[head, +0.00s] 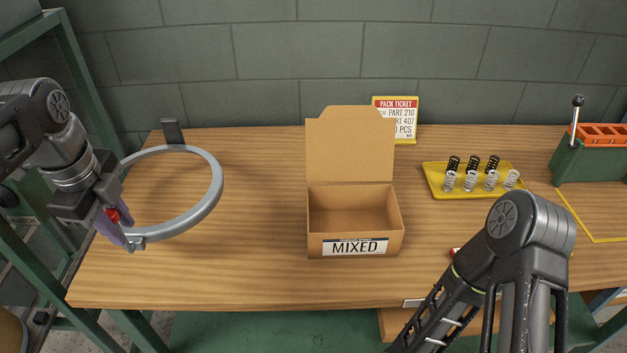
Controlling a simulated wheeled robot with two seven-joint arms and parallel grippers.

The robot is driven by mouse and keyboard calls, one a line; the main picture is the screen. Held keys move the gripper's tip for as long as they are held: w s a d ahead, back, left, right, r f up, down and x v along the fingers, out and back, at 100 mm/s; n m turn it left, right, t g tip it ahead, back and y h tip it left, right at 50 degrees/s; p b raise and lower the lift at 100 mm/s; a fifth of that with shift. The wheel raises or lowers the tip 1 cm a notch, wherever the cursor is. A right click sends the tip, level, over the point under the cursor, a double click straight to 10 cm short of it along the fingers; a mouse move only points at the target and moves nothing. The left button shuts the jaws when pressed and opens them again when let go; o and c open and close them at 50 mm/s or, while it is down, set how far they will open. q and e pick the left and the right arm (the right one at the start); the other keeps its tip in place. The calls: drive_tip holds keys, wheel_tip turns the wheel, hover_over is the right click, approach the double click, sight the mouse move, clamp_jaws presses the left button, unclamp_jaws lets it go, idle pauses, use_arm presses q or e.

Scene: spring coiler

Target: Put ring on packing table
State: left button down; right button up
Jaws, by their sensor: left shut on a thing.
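A large grey ring (207,205) with a small upright dark tab at its far side is at the left in the head view. My left gripper (122,238) is shut on the ring's near-left rim. The ring appears over the left part of the wooden packing table (240,265); I cannot tell whether it touches the top. My right arm comes in at the lower right, but its gripper is not visible.
An open, empty cardboard box (354,246) labelled MIXED stands mid-table. A pack ticket (407,107) stands behind it. A yellow tray (435,182) holds several springs. A green lever device (588,160) is at the right. A green frame (80,80) borders the left.

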sight(133, 249)
idle(0.4)
use_arm(q)
drive_tip(key=shift+f, duration=3.05)
drive_tip(key=shift+f, duration=1.9)
drive_tip(key=c, duration=1.2)
unclamp_jaws()
drive_tip(key=shift+f, duration=0.15)
drive_tip(key=shift+c, duration=0.2)
wheel_tip(133, 249, up, 12)
drive_tip(key=s, duration=0.1)
drive_tip(key=shift+s, duration=0.4)
